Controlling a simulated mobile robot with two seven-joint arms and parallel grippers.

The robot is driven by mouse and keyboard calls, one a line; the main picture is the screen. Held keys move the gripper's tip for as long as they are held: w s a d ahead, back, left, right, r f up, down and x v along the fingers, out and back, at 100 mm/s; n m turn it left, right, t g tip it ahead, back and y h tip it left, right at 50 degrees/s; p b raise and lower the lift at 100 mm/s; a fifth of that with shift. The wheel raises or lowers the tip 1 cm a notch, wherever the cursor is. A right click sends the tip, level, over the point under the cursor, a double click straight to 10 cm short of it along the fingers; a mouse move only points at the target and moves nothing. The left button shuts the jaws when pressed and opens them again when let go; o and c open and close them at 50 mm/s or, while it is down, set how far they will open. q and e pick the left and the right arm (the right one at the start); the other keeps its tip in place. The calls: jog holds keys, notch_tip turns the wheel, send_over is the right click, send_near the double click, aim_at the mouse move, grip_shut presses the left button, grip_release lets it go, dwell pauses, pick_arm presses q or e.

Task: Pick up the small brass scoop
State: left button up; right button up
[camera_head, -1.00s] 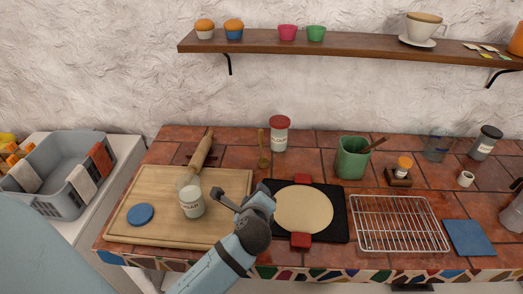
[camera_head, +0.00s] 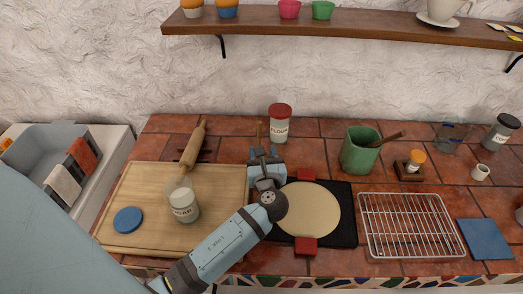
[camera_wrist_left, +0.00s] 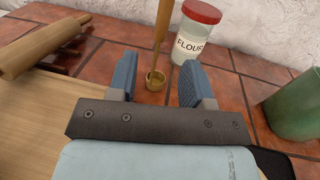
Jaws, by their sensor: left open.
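The small brass scoop (camera_wrist_left: 156,78) stands on the tiles in the left wrist view, its round bowl low and its long handle rising upward, just left of the flour jar. In the head view only the top of its handle (camera_head: 259,130) shows; my gripper hides the rest. My left gripper (camera_wrist_left: 158,82) is open, and the scoop shows between its two blue fingers, a little beyond them. It also shows in the head view (camera_head: 265,158). I see no contact with the scoop. My right gripper is not in view.
The red-lidded flour jar (camera_head: 279,126) stands close to the scoop's right. A green container (camera_head: 361,152) and the black griddle (camera_head: 345,228) are to the right.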

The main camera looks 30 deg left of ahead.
aim_at(260, 137)
pick_arm(q)
jog(key=shift+w+a+r, duration=0.1)
jog(key=shift+w+a, duration=0.25)
jog(key=p+x, duration=0.1)
jog(key=x, duration=0.5)
jog(key=shift+w+a, duration=0.25)
grip_shut()
